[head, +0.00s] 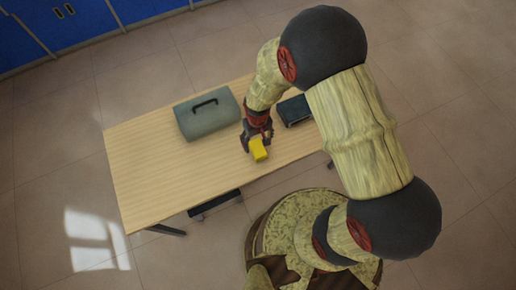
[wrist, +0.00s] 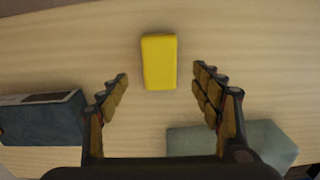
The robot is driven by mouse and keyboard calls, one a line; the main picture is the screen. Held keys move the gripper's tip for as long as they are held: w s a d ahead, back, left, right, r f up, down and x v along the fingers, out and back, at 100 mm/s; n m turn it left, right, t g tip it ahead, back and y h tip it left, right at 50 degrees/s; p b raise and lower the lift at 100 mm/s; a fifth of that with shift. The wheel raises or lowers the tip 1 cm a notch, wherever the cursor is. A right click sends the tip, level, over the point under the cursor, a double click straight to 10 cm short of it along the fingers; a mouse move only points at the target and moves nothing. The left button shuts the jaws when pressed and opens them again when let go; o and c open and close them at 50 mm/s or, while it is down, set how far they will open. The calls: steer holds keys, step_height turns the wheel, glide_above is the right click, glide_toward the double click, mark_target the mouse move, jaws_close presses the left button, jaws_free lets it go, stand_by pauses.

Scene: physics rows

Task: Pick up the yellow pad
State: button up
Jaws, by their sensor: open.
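The yellow pad (head: 258,148) is a small yellow block on the wooden table, near its front edge in the head view. In the wrist view the yellow pad (wrist: 159,62) lies flat, just beyond and between the fingertips. My gripper (head: 250,141) is above the table right by the pad, and part of the pad may be hidden behind it in the head view. In the wrist view my gripper (wrist: 160,77) is open, its two fingers apart on either side, with nothing held between them.
The wooden table (head: 150,170) has a grey-green case with a dark handle (head: 208,115) at the back and a dark box (head: 294,110) to the right of my gripper. The left part of the table is clear. Blue cabinets (head: 60,25) stand at the far left.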

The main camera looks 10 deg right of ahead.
mark_target(258, 148)
step_height(258, 148, down, 6)
steer(key=shift+s+f+b, duration=0.15)
steer(key=shift+f+b, duration=0.05)
steer(key=shift+b, duration=0.55)
steer(key=shift+c, duration=0.9)
steer(key=c, duration=1.1)
